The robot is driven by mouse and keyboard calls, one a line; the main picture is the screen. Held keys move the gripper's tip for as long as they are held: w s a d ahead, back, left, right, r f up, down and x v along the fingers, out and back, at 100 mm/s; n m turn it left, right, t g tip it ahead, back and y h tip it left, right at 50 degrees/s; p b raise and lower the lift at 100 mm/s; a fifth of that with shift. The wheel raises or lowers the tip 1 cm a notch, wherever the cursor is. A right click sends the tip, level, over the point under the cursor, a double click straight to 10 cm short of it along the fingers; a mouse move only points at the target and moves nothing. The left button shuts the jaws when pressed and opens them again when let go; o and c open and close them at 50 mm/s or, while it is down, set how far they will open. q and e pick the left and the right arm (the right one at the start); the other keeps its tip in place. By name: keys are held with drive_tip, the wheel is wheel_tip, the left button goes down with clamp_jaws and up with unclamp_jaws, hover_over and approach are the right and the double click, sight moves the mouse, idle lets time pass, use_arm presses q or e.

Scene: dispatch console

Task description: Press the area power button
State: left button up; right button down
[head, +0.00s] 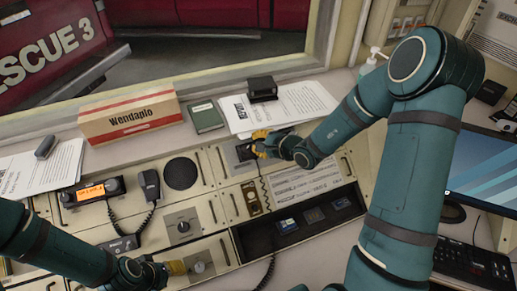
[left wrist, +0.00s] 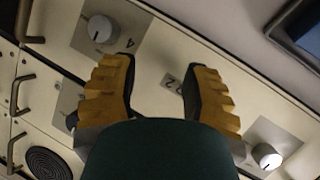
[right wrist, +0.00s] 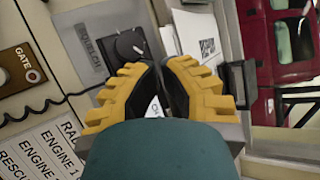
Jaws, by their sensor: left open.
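I cannot make out a button labelled area power in any view. My left gripper (head: 178,268) is open and empty over the lower console, beside a knob (head: 198,267). In the left wrist view its fingers (left wrist: 160,85) stand wide apart above a cream panel, with a numbered knob plate (left wrist: 100,30) on one side and another white-faced knob (left wrist: 267,157) on the other. My right gripper (head: 262,145) is near a black dial panel (head: 243,153). In the right wrist view its fingertips (right wrist: 161,64) are almost together, with nothing seen held, beside the dial (right wrist: 130,45).
A brass plate (head: 252,198) on the console reads GATE in the right wrist view (right wrist: 25,72). A radio (head: 92,191) with a corded handset (head: 149,184) is at left. A Wendaplo box (head: 130,115), a green book (head: 205,116) and papers (head: 300,105) lie on the back ledge. A monitor (head: 485,180) is at right.

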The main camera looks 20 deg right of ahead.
use_arm(q)
drive_tip(key=shift+r+p, duration=1.1)
use_arm(e)
drive_tip(key=s+r, duration=0.3)
drive_tip(key=r, duration=0.2)
drive_tip(key=shift+s, duration=0.15)
drive_tip(key=shift+a, duration=0.1)
